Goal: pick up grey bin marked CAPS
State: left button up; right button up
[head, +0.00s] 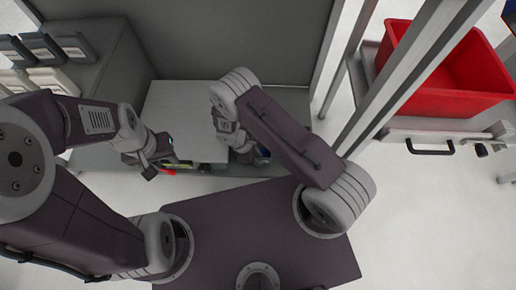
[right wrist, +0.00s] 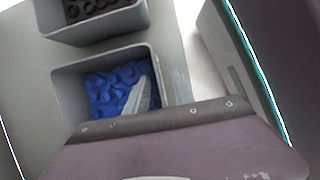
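A grey bin (right wrist: 63,90) holding several blue caps (right wrist: 118,85) is in the right wrist view; no CAPS marking is readable on the faces in sight. My right gripper (right wrist: 160,88) is at its right wall, with one pale finger inside the bin over the caps and the other outside. The fingers look apart, with the wall between them. In the head view the right gripper (head: 243,150) is mostly hidden by its own arm, and the bin cannot be made out there. My left gripper (head: 153,165) is over the bench's front edge; its fingers are too small to read.
A second grey bin (right wrist: 100,30) with black rings stands behind the blue-filled one. Small red and green items (head: 170,168) lie near my left gripper. A grey cabinet with pale boxes (head: 50,77) is at left; a red crate (head: 455,75) on a cart is at right.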

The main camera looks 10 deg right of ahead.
jog(key=shift+f, duration=0.15)
dwell(0.4)
grip_shut()
dwell(1.5)
